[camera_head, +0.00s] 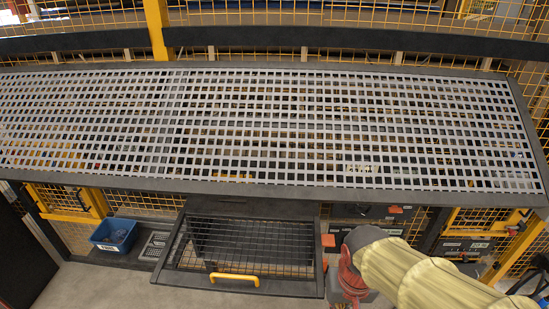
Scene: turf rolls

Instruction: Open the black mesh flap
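The black mesh flap (312,272) is at the bottom centre, below the grated bench top. It has a dark frame with thin wire mesh, and a dark box shape shows behind the mesh. A yellow handle (234,279) sits on its front edge, with nothing on it. I cannot tell from this view whether the flap stands slightly ajar. My arm, in a pale yellow cover, comes in from the lower right. Its red and grey end is just right of the flap, apart from the handle. The gripper's fingers cannot be made out there.
A long metal grate bench top (260,125) with a dark rim overhangs the flap. A blue bin (114,236) stands to the left. Dark boxes with orange latches (396,210) are on the right. Yellow mesh fencing closes the back. Grey floor is clear at the lower left.

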